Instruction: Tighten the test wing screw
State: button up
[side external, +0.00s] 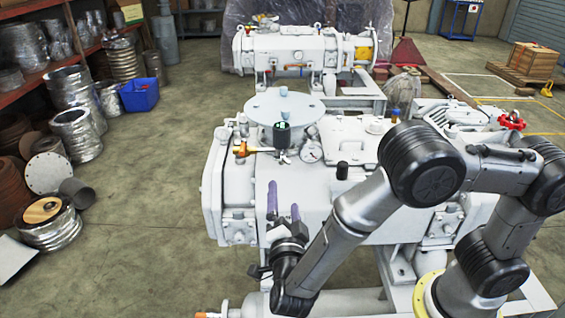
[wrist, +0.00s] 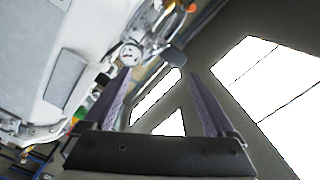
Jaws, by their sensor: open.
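The white vacuum pump (side external: 330,200) stands in the middle of the side external view. The gauge also shows in the wrist view (wrist: 131,53). My gripper (side external: 284,196) is in front of the pump, with its two purple fingers pointing up. In the wrist view my gripper (wrist: 158,76) is open, with nothing held between the fingers.
A round flange plate (side external: 284,106) and a black knob (side external: 342,171) are on the pump top. A second pump (side external: 300,50) stands behind. A blue bin (side external: 140,95) and metal ducting (side external: 75,135) lie left.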

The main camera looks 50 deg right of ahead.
aim_at(282, 162)
jog(key=w+d+n, duration=0.3)
jog(key=w+d, duration=0.2)
jog(key=w+d+n, duration=0.3)
jog(key=w+d, duration=0.2)
jog(key=shift+w+d+r, duration=0.15)
jog(key=shift+w+d, duration=0.1)
jog(key=shift+w, duration=0.05)
dwell(0.4)
jog(key=c, duration=1.4)
jog(key=shift+m, duration=0.6)
jog(key=o, duration=1.4)
